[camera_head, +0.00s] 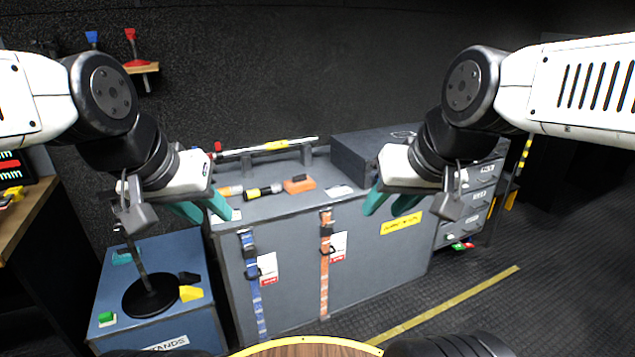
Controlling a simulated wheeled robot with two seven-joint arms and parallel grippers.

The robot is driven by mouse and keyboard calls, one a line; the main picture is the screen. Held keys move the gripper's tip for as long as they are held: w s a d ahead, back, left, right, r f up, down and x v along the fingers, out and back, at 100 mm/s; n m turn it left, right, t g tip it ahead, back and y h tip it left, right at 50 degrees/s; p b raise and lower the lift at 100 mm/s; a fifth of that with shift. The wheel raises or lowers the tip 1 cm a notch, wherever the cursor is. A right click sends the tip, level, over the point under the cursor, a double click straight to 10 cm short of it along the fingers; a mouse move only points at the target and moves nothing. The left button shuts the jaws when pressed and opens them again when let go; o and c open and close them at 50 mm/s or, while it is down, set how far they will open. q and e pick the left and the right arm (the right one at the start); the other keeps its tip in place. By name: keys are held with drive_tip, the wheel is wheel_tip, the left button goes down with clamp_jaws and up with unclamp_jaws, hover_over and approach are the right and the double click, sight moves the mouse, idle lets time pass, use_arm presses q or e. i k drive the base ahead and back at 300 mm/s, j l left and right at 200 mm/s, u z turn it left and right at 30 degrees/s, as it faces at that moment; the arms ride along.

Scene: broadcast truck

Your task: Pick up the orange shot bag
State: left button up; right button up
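A small orange bag-like thing (299,184), which looks like the orange shot bag, lies on top of the grey case (290,205), near the middle. My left gripper (204,211) is at the case's left end, left of the orange bag, with its teal fingers apart and nothing seen between them. My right gripper (388,209) is to the right of the bag, by the case's front edge, with its teal fingers apart and nothing seen between them. Neither gripper touches the bag.
A black-and-yellow cylinder (263,191) and a white card (340,191) lie beside the bag. A railed bar (270,147) runs behind. A dark box (365,155) stands at the right. A blue case (195,318) with a round-based stand (150,297) is front left. Floor is clear at right.

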sight(302, 183)
drive_tip(key=i+u, duration=0.1)
drive_tip(key=u, duration=0.25)
drive_tip(key=i+l+u, duration=0.1)
drive_tip(key=u, duration=0.25)
drive_tip(key=i+l+u, duration=0.15)
drive_tip(key=l, duration=0.2)
drive_tip(key=i+l+u, duration=0.1)
drive_tip(key=i+l, duration=0.15)
drive_tip(key=l, duration=0.15)
drive_tip(key=i+l+u, duration=0.15)
drive_tip(key=l, duration=0.2)
drive_tip(key=i+l+u, duration=0.1)
drive_tip(key=l, duration=0.35)
drive_tip(key=i+l, duration=0.35)
drive_tip(key=l, duration=0.2)
